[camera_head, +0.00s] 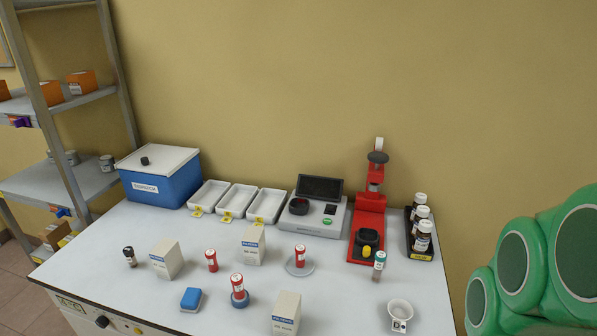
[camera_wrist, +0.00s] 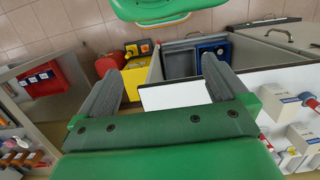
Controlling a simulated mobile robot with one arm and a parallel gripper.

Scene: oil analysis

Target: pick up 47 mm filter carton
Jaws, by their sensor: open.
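Three white filter cartons with blue printing stand upright on the white bench in the head view: one at the left (camera_head: 164,260), one in the middle (camera_head: 253,245) and one at the front (camera_head: 286,314). The print is too small to tell which is the 47 mm one. My gripper (camera_wrist: 160,82) shows in the wrist view with its two grey fingers wide apart and nothing held between them. My gripper's fingers are not visible in the head view.
Red-and-white cylinders (camera_head: 211,261) stand among the cartons, with a blue block (camera_head: 191,299) near the front. Behind are a blue bin (camera_head: 160,187), white trays (camera_head: 237,201), a grey instrument (camera_head: 312,221) and a red press (camera_head: 367,238). Dark bottles (camera_head: 422,238) and a white cup (camera_head: 400,311) stand right.

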